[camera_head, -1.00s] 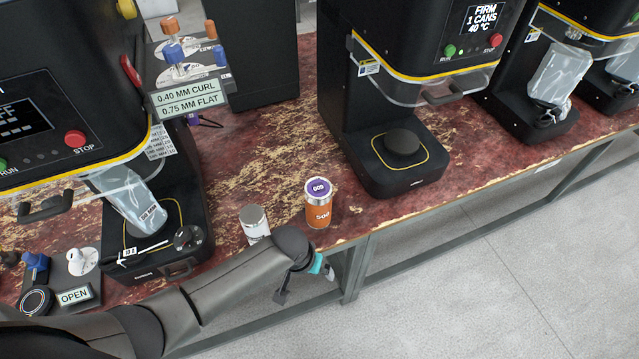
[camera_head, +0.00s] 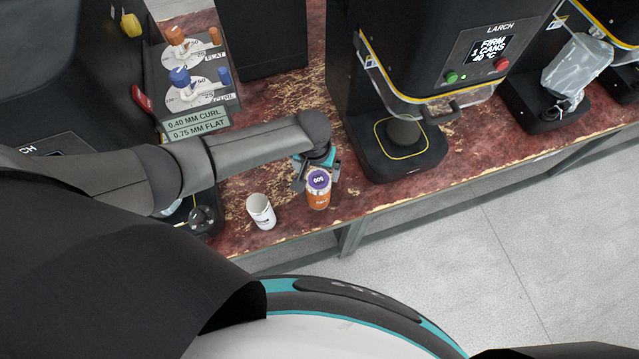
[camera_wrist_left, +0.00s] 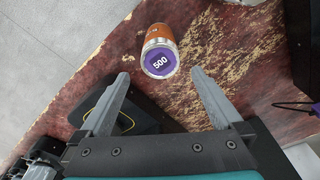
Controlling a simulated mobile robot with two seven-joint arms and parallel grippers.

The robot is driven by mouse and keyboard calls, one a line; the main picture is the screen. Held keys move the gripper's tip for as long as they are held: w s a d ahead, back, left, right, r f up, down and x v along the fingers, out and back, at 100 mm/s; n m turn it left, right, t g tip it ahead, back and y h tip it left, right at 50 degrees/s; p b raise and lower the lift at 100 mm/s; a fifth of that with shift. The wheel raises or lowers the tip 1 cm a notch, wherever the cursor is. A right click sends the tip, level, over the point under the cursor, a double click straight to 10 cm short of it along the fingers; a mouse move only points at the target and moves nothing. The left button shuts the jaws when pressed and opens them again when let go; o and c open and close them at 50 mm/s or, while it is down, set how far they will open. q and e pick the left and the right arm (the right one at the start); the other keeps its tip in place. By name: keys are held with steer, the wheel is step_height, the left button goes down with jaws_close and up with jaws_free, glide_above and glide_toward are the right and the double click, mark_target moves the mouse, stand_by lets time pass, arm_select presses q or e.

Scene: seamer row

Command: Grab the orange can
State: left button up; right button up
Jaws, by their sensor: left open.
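The orange can (camera_head: 318,199) stands upright on the worn red bench near its front edge, with a purple top reading a number. My left gripper (camera_head: 313,172) is just behind the can in the head view, and its far finger is partly hidden. In the left wrist view the can (camera_wrist_left: 157,40) lies ahead of the fingertips, roughly midway between them. There my left gripper (camera_wrist_left: 160,80) is open, with nothing between its fingers. My right gripper is not in view.
A white can (camera_head: 261,211) stands left of the orange can. A black seamer (camera_head: 402,140) with a round plate stands right of it. A box with orange and blue knobs (camera_head: 190,75) is at the upper left. Bare bench lies around the cans; the bench's front edge is close.

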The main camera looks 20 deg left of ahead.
mark_target(318, 181)
arm_select(q)
steer(key=f+b, duration=0.4)
steer(key=w+f+b, duration=0.1)
steer(key=f, duration=0.2)
steer(key=shift+b, duration=0.4)
steer(key=shift+w+f+b, duration=0.1)
steer(key=shift+f+b, duration=0.65)
steer(key=shift+b, duration=0.25)
steer(key=f+b, duration=0.1)
steer(key=b, duration=0.1)
steer(key=f+b, duration=0.4)
steer(key=shift+w+f+b, duration=0.1)
steer(key=shift+w+b, duration=0.25)
steer(key=shift+w, duration=0.05)
jaws_close()
